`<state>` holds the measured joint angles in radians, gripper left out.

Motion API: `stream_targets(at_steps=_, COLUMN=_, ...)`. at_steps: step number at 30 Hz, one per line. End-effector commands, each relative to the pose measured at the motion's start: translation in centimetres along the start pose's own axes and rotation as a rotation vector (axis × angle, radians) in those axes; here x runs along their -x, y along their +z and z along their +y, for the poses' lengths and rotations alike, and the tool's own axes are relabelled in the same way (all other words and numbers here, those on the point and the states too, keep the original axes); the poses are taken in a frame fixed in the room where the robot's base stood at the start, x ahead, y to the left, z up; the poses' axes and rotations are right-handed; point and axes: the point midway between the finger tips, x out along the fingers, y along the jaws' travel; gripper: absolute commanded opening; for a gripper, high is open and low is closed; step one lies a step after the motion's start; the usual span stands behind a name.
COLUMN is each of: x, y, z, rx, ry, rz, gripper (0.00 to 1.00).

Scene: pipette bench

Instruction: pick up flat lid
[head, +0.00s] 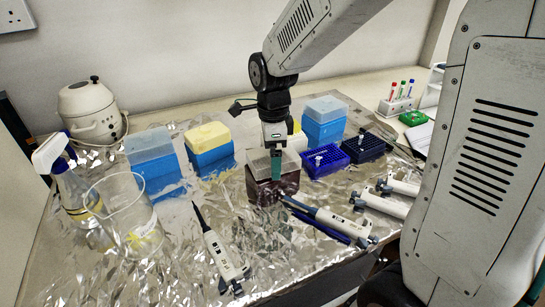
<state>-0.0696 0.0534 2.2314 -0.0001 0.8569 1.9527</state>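A flat, greyish, see-through lid (259,163) lies on a dark red box (264,190) in the middle of the foil-covered bench. My gripper (277,178) points straight down at this box, with its teal fingers in front of the lid and the upper part of the box. The fingers overlap in this view, so the gap between them is hidden. I cannot tell whether they touch the lid.
Blue tip boxes (210,158) stand behind and left; dark blue racks (325,160) stand right. Pipettes (225,255) lie in front and right. A glass beaker (125,215) and a spray bottle (70,190) stand left. Foil left of the box is mostly clear.

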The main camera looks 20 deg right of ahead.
Motion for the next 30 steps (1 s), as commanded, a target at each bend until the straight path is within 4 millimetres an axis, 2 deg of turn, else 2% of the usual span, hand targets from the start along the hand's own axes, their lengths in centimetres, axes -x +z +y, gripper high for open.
stream_targets(at_steps=4, x=0.0, y=0.0, z=0.0, rx=0.000, ry=0.000, rz=0.000, gripper=1.00)
stream_targets(at_steps=8, x=0.0, y=0.0, z=0.0, rx=0.000, ry=0.000, rz=0.000, gripper=0.64)
stream_targets(at_steps=11, x=0.1, y=0.0, z=0.0, rx=0.000, ry=0.000, rz=0.000, gripper=0.58)
stream_targets(at_steps=22, x=0.7, y=0.0, z=0.0, rx=0.000, ry=-0.002, rz=-0.001, gripper=0.58)
stream_targets(at_steps=30, x=3.8, y=-0.1, z=0.2, rx=0.000, ry=-0.002, rz=-0.001, gripper=0.58)
